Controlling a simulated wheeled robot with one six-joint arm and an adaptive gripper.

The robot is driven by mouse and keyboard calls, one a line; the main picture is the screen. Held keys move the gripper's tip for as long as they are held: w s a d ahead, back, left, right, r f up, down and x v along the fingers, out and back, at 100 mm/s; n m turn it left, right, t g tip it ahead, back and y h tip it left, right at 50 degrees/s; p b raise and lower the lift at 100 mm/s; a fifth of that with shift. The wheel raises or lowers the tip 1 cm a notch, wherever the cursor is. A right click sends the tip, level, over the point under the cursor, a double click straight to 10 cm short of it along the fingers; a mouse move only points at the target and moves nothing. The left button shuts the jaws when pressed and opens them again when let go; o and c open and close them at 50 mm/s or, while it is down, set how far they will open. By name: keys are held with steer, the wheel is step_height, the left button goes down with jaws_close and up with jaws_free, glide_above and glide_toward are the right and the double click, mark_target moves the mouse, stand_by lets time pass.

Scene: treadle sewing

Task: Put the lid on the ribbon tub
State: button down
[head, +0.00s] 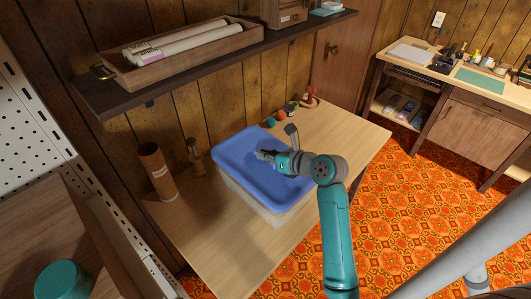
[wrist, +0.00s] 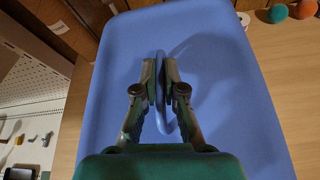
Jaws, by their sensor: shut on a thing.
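The blue lid (head: 235,158) lies over the top of the pale, see-through ribbon tub (head: 252,207) on the wooden table. My gripper (head: 262,154) is over the middle of the lid. In the wrist view my gripper (wrist: 162,82) is shut on the raised handle of the lid (wrist: 215,75), one finger on each side. The lid looks roughly level with the tub rim in the head view. I cannot tell whether it is fully seated. The tub is hidden under the lid in the wrist view.
The table (head: 205,240) has free room in front of the tub. A brown cylinder (head: 157,170) and a small wooden item (head: 195,157) stand left of it. Small coloured balls (head: 281,114) lie behind. A shelf (head: 215,55) with a wooden tray hangs above the table's back.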

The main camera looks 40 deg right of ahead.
steer(key=shift+f, duration=3)
steer(key=c, duration=1.2)
jaws_free()
steer(key=v, duration=1.2)
